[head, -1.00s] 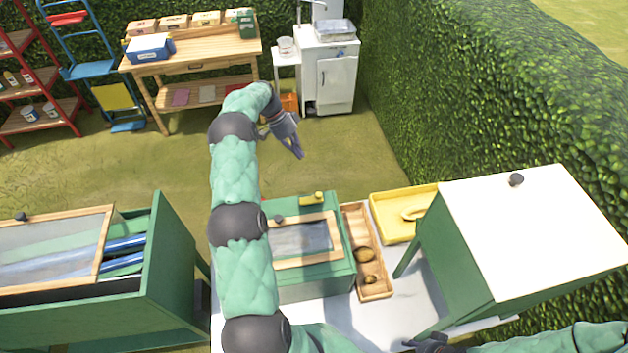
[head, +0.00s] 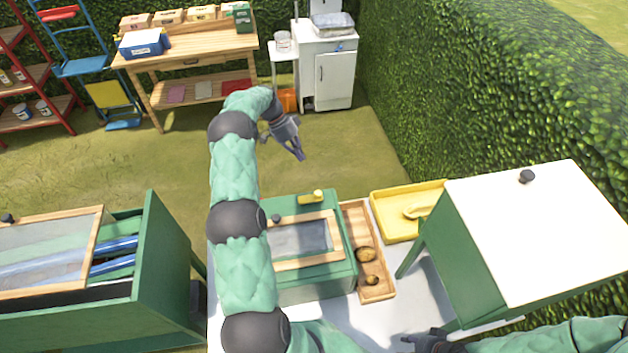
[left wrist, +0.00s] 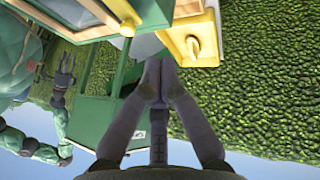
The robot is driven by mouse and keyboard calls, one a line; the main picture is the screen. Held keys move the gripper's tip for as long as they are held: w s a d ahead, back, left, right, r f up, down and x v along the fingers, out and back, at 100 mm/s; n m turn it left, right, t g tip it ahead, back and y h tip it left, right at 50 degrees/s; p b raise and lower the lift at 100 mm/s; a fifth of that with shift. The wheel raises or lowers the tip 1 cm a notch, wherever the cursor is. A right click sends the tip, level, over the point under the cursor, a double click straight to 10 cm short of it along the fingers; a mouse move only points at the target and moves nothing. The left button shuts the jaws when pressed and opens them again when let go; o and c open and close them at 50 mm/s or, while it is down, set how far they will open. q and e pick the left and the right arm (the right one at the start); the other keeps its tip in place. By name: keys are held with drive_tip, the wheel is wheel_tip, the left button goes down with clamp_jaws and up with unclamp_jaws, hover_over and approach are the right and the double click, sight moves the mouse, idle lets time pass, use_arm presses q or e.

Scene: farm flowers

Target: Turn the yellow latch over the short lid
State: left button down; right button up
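The yellow latch (head: 312,197) sits on the back edge of the green box (head: 318,290), behind the short lid (head: 305,239), a wood-framed pane with a dark knob. The lid lies flat on the box. My left gripper (head: 298,154) is beyond the latch, above and left of it in the head view, apart from it. Its fingers meet at the tips in the left wrist view (left wrist: 157,72), with nothing between them. My right gripper (head: 428,341) is at the bottom edge, far from the latch; its fingers look spread in the left wrist view (left wrist: 65,70).
A wooden tray (head: 351,222) with brown items stands right of the box. Beyond it are a yellow tray (head: 385,227) and a tall white-topped green cabinet (head: 545,230). Another green box with a glazed lid (head: 50,250) stands left.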

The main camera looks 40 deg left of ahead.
sight(310, 198)
use_arm(q)
drive_tip(key=d+f+p, duration=0.1)
drive_tip(key=d+f, duration=0.1)
drive_tip(key=d+f+p, duration=0.1)
drive_tip(key=d+f, duration=0.2)
drive_tip(key=s+d+f+p, duration=0.1)
drive_tip(key=d+f, duration=0.1)
drive_tip(key=shift+d+f, duration=0.15)
drive_tip(key=shift+d, duration=0.05)
drive_tip(key=shift+s+d+f+p, duration=0.1)
drive_tip(key=shift+d+f+p, duration=0.1)
drive_tip(key=shift+p, duration=0.1)
